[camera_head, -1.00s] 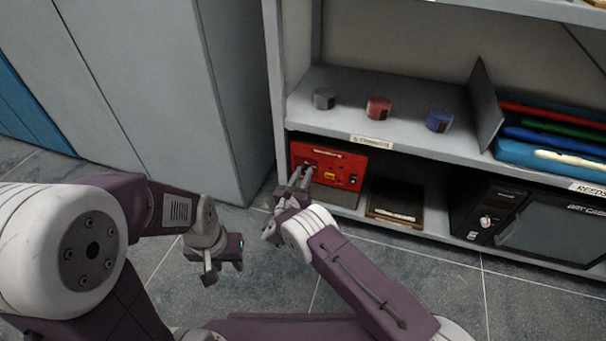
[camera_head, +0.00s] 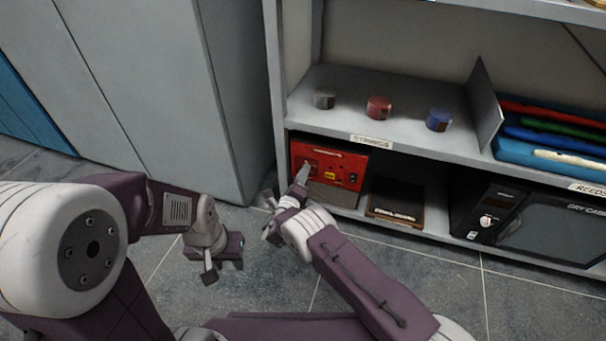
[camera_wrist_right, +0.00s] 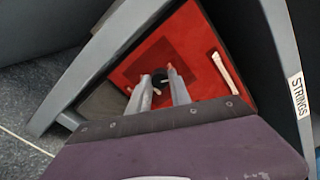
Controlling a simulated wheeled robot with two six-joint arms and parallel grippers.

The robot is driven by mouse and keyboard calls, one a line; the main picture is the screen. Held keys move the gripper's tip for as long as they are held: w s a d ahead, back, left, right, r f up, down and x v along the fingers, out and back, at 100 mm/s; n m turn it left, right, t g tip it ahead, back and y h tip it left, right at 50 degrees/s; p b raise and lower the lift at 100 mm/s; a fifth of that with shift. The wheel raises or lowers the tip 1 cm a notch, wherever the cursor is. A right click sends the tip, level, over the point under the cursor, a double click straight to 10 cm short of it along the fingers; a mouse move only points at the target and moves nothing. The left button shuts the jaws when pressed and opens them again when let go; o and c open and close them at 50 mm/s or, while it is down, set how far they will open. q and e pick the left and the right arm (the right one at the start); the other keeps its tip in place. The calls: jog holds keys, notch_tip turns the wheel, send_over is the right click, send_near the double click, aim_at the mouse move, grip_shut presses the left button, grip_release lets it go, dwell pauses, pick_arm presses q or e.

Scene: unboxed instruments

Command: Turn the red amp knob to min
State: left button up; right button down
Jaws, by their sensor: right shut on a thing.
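The red amp (camera_head: 334,163) sits in the lower left bay of the shelf, its red panel facing me. In the right wrist view the red panel (camera_wrist_right: 200,38) fills the middle, with a dark round knob (camera_wrist_right: 159,79) at its centre. My right gripper (camera_head: 301,172) is at the left part of the panel. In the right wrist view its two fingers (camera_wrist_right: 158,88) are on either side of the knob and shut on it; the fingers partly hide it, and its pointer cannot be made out. My left gripper (camera_head: 210,272) hangs over the floor, away from the amp; its jaw opening is unclear.
The shelf board (camera_head: 345,110) is above the amp, holding grey (camera_head: 324,98), red (camera_head: 378,107) and blue (camera_head: 439,119) cylinders. A dark flat box (camera_head: 395,199) and a black dry case (camera_head: 550,225) stand to the right. A grey cabinet (camera_head: 235,90) stands left.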

jog(key=n, duration=0.5)
jog(key=shift+f, duration=0.15)
jog(key=shift+n, duration=0.3)
dwell(0.3)
jog(key=c, duration=1.2)
grip_release()
jog(key=p+v, duration=0.5)
jog(key=v, duration=0.4)
jog(key=shift+s+p, duration=0.1)
jog(key=shift+p, duration=0.2)
